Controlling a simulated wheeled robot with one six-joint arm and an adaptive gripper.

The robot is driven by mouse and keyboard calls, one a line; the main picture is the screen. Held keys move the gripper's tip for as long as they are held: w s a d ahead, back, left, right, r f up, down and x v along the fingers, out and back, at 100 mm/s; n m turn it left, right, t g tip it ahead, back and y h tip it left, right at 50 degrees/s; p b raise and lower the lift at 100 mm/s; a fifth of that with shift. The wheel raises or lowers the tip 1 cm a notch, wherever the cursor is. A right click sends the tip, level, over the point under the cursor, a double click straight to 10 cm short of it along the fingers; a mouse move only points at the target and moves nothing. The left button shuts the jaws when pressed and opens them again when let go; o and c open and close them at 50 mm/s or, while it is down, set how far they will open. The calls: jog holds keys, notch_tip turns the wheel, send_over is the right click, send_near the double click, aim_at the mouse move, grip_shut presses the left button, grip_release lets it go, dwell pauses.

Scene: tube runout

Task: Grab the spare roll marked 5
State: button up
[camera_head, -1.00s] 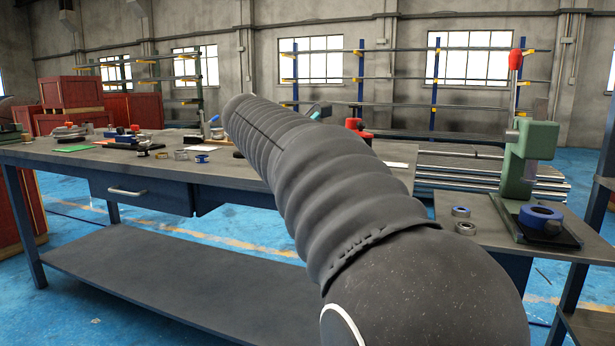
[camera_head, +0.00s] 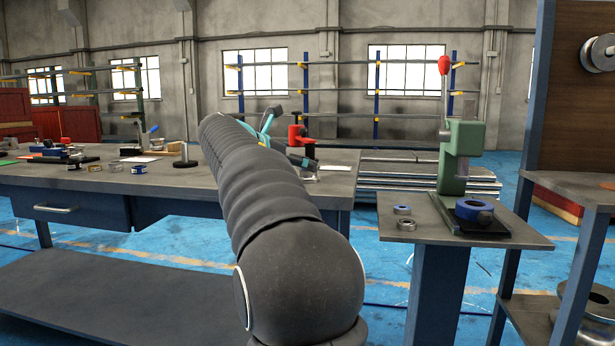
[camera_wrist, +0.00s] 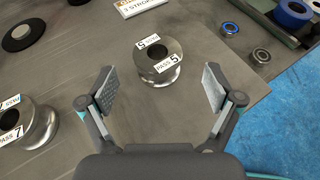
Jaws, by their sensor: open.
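The roll marked 5 (camera_wrist: 158,62) is a shiny metal spool with white labels, seen in the wrist view standing on a grey bench top. Its labels show "5" and "PASS 5". My gripper (camera_wrist: 159,88) is open, its two fingers apart on the left and right, with the roll ahead between and slightly beyond the fingertips. Nothing is held. In the head view my arm reaches over the workbench (camera_head: 100,178), and the roll is not clearly visible there.
A similar roll marked 7 (camera_wrist: 32,124) stands left of my gripper. A dark disc (camera_wrist: 22,34) lies at upper left, and a white sign (camera_wrist: 138,5) at the top. A green press (camera_head: 461,160) stands right.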

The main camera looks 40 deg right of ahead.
jog(key=shift+b+x, duration=0.55)
jog(key=shift+x, duration=2.1)
jog(key=shift+r, duration=0.15)
jog(key=c, duration=1.4)
grip_shut()
jog(key=shift+r, duration=0.15)
